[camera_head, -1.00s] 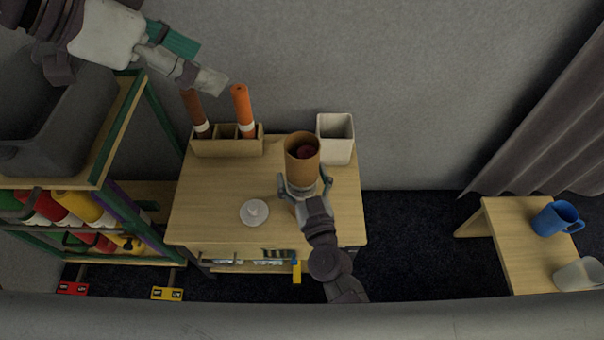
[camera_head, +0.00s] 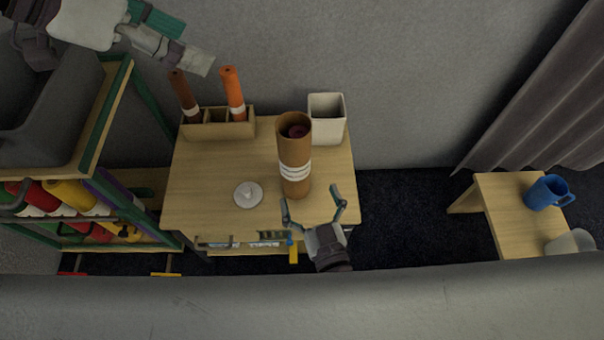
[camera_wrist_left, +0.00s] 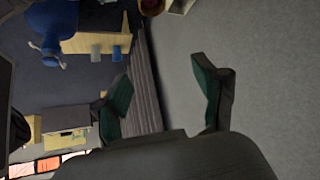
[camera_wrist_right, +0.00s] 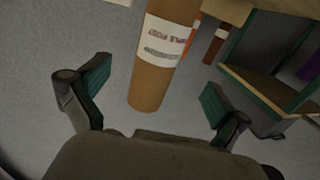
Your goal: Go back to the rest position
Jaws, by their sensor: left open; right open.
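A brown cardboard tube (camera_head: 295,160) with a white label stands upright on the small wooden table (camera_head: 210,205). Its top is open and something dark red shows inside. My right gripper (camera_head: 311,198) is open and empty in front of the tube, apart from it. In the right wrist view the tube (camera_wrist_right: 150,85) shows beyond the open fingers (camera_wrist_right: 155,75). My left gripper (camera_head: 182,42) is up at the upper left, in front of the wall. The left wrist view shows its two fingers (camera_wrist_left: 160,72) spread with nothing between them.
A wooden holder (camera_head: 205,130) with a brown and an orange tube stands at the table's back left. A white bin (camera_head: 328,130) stands behind the tube, a white disc (camera_head: 248,194) to its left. A shelf rack (camera_head: 110,115) is at left, a bench (camera_head: 510,215) with a blue mug at right.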

